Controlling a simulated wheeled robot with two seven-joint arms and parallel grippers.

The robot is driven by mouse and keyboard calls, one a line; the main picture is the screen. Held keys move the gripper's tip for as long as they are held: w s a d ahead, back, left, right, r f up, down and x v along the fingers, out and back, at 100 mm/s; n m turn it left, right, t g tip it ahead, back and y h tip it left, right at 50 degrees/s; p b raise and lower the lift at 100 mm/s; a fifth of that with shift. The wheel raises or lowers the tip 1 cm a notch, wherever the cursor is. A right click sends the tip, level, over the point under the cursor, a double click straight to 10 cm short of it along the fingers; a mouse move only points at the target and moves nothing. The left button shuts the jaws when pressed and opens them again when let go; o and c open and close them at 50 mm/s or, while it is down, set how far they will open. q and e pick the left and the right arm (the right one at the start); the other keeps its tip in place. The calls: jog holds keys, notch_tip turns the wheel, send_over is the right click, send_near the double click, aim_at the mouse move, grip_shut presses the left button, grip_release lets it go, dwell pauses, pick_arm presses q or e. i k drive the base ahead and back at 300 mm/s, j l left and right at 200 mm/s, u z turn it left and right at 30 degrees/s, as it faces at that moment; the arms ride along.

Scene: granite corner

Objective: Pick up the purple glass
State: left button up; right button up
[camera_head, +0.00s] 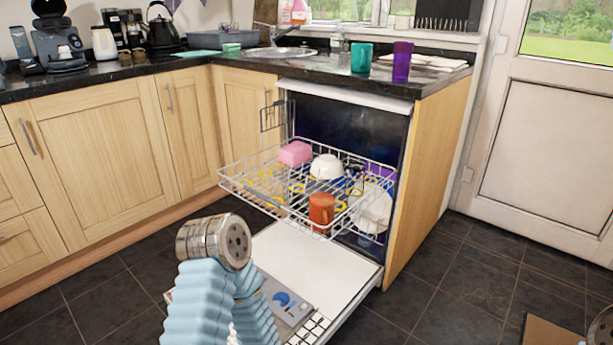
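A tall purple glass (402,60) stands upright on the dark granite counter, near its right end above the dishwasher. A teal cup (361,57) stands to its left, with a small gap between them. A metal joint and light blue ribbed parts of my own arm show at the bottom left of centre, well below and away from the glass. Another metal part of mine shows at the lower right edge. I can make out no fingertips of either gripper, and nothing touches the glass.
White items lie right of the glass. Floor at right is mostly clear.

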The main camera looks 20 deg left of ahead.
aim_at(404, 52)
jog(key=i+l+u, duration=0.2)
jog(key=i+l, duration=0.15)
jog(key=l, duration=0.3)
jog(key=i+l+u, duration=0.1)
jog(key=l, duration=0.25)
jog(key=i+l+u, duration=0.1)
jog(key=i+l, duration=0.15)
jog(key=l, duration=0.1)
